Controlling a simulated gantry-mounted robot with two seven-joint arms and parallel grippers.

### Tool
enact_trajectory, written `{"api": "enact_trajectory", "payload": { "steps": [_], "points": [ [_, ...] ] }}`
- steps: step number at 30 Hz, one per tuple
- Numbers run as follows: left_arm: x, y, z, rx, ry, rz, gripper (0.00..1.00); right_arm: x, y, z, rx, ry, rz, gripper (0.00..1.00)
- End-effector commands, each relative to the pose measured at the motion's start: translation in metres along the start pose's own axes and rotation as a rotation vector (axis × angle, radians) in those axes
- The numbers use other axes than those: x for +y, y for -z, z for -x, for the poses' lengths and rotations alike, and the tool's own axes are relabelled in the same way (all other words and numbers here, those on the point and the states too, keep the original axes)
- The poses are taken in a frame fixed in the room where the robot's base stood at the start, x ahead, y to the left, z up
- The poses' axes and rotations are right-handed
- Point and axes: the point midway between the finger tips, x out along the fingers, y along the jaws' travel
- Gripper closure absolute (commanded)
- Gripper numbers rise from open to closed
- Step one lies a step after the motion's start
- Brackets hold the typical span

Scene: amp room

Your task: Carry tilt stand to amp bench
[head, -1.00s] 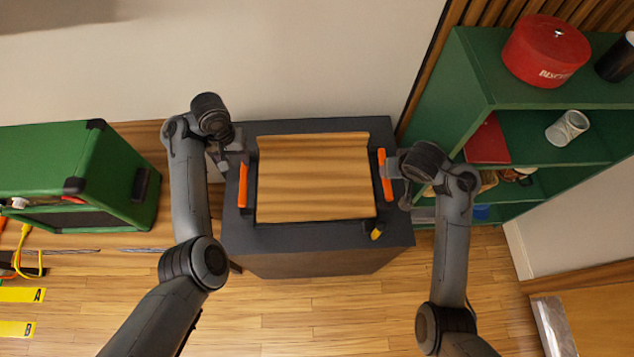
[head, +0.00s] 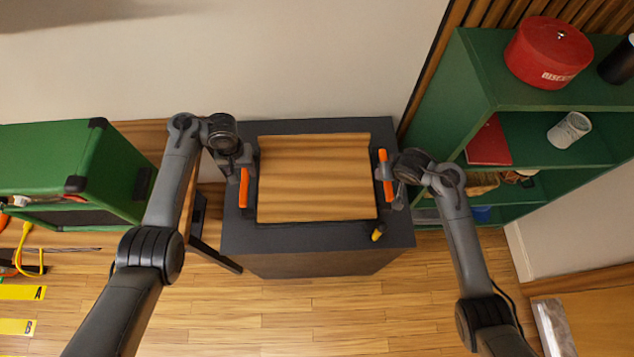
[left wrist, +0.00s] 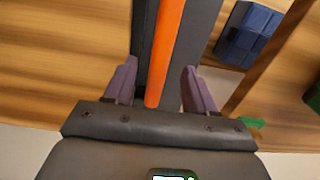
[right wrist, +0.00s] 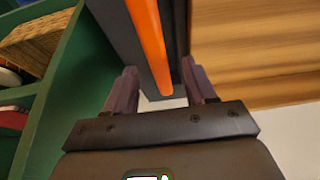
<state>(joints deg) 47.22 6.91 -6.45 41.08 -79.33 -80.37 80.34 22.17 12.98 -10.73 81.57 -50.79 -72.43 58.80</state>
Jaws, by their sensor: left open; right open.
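The tilt stand (head: 314,178) has a wood-grained top and an orange handle on each side. It rests on a dark grey cabinet (head: 290,237) in the middle of the head view. My left gripper (head: 241,172) is open at the left orange handle (head: 244,188); in the left wrist view that handle (left wrist: 166,50) lies between the open fingers (left wrist: 160,88). My right gripper (head: 389,180) is open at the right orange handle (head: 385,173); in the right wrist view that handle (right wrist: 150,45) lies between the fingers (right wrist: 162,88). The amp bench cannot be made out for certain.
A green shelf (head: 480,70) at right holds a red tin (head: 547,52) and a white cup (head: 569,130). Floor in front is clear.

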Motion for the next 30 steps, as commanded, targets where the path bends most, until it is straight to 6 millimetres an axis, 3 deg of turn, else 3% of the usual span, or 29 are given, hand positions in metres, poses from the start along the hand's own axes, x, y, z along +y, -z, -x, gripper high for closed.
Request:
{"api": "enact_trajectory", "payload": {
  "steps": [9, 23, 24, 30],
  "points": [
    [-0.001, 0.000, -0.033, 0.001, 0.001, 0.000, 0.45, 0.001, 0.000, -0.033, -0.001, -0.002, 0.000, 0.45],
    [-0.001, 0.001, -0.040, 0.004, 0.001, 0.000, 0.45, 0.002, 0.000, -0.040, 0.001, -0.003, -0.001, 0.45],
    [-0.001, 0.001, -0.040, 0.004, 0.001, 0.000, 0.46, 0.002, 0.000, -0.040, 0.001, -0.003, -0.001, 0.46],
    [-0.001, 0.001, -0.040, 0.004, 0.001, 0.000, 0.77, 0.002, 0.000, -0.040, 0.001, -0.003, -0.001, 0.77]
  ]
}}
